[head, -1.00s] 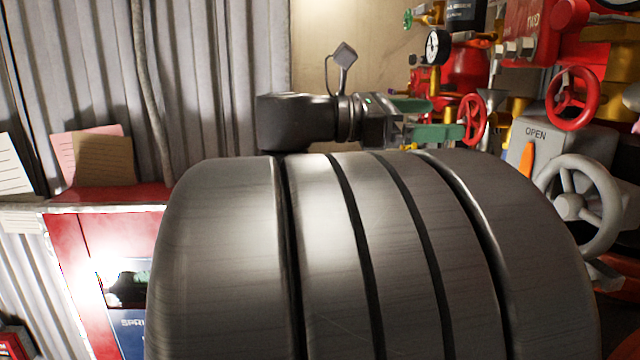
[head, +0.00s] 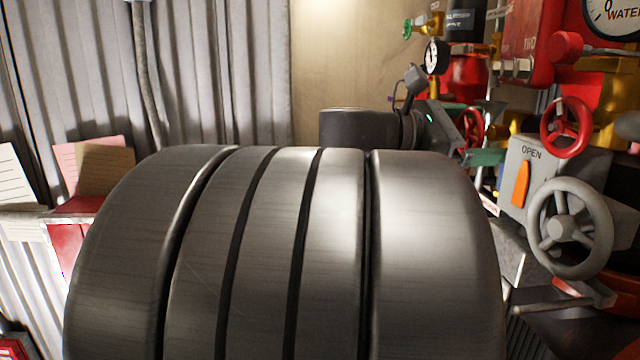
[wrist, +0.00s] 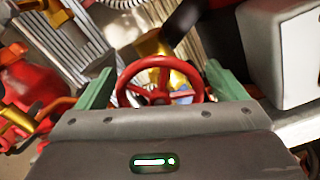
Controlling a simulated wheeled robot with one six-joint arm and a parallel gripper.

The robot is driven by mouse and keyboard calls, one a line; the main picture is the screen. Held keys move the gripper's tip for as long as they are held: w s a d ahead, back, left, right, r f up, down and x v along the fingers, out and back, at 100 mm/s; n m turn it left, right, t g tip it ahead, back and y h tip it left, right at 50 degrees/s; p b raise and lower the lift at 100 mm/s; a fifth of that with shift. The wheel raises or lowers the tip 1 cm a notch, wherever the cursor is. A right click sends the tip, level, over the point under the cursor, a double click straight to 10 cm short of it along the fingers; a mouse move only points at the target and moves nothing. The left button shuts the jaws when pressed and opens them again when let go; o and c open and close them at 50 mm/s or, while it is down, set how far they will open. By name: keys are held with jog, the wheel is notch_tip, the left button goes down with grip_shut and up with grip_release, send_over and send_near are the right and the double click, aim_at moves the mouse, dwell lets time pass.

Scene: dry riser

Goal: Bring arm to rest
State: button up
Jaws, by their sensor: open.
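In the wrist view my gripper (wrist: 160,88) shows two green fingers set wide apart, open, with nothing held between them. A red handwheel (wrist: 160,85) appears between the fingers, beyond the gripper body; I cannot tell how far away it is. In the head view my gripper (head: 480,157) is small and partly hidden behind my wrist. It points right, close in the picture to a red handwheel (head: 470,128). My large grey arm link fills the lower middle and hides much of what lies behind.
At the right stand a grey box marked OPEN with an orange lever (head: 521,184), a grey handwheel (head: 570,228), another red handwheel (head: 566,127) and gauges (head: 435,56). Papers (head: 105,168) stand on a ledge at the left. A corrugated wall (head: 220,70) is behind.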

jog(key=m, duration=0.1)
jog(key=m+b, duration=0.1)
jog(key=m, duration=0.1)
jog(key=m+b, duration=0.1)
jog(key=m, duration=0.1)
jog(key=shift+f, duration=0.25)
jog(key=m+b, duration=0.2)
jog(key=m, duration=0.1)
jog(key=shift+b, duration=0.3)
jog(key=shift+r+m+b, duration=0.15)
jog(key=shift+m+b, duration=0.35)
jog(key=shift+m, duration=0.7)
jog(key=shift+a, duration=0.1)
